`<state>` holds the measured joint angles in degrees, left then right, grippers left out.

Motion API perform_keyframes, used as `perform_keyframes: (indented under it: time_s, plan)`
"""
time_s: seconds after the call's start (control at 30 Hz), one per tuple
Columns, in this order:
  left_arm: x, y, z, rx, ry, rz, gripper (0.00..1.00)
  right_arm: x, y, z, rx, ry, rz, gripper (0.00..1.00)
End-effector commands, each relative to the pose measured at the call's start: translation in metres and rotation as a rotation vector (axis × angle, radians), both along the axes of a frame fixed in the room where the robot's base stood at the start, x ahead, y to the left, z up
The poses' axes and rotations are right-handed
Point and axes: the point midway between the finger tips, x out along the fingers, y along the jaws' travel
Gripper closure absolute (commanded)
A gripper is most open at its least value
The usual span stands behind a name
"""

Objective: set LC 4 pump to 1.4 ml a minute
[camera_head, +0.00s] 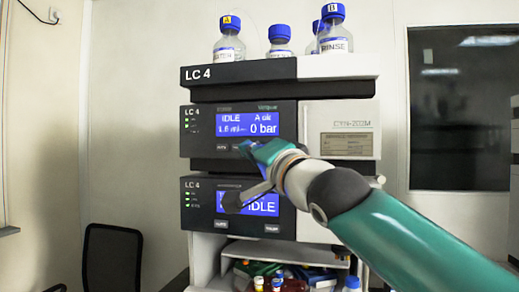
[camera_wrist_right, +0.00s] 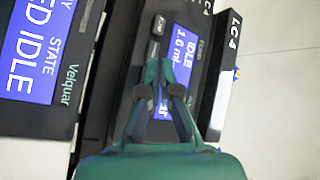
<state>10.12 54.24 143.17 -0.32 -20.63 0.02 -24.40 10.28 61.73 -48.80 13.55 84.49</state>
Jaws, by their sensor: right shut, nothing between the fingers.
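The LC 4 pump (camera_head: 188,150) is the upper module of the stack, with a blue display (camera_head: 262,118) reading IDLE, about 1.6 ml and 0 bar. The display also shows partly in the right wrist view (camera_wrist_right: 184,48), reading IDLE and 1.6 ml. Small dark buttons sit below the display; one (camera_head: 222,148) is clear, left of my gripper. My right gripper (camera_head: 246,149) is shut and empty at the pump's front, just under the display, and hides part of the button row. I cannot tell whether it touches a button. My left gripper is not in view.
A lower LC 4 module (camera_head: 195,215) has its own IDLE display, partly covered by my right arm. Bottles with blue caps, such as bottle A (camera_head: 229,45), stand on top. A black chair (camera_head: 112,255) stands at left.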

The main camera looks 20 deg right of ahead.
Motion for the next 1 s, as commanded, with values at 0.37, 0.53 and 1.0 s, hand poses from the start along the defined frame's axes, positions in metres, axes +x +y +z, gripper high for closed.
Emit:
perform_keyframes:
  time_s: [0.37, 0.53, 1.0]
  plan:
    - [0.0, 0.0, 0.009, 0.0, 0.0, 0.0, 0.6, 0.008, -0.005, 0.002, 0.0, 0.001, -0.001, 1.0]
    - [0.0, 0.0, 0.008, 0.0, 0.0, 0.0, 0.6, 0.008, -0.005, 0.001, 0.0, 0.0, 0.0, 1.0]
    - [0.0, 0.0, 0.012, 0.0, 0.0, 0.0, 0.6, 0.011, -0.006, 0.002, 0.0, 0.0, 0.001, 1.0]
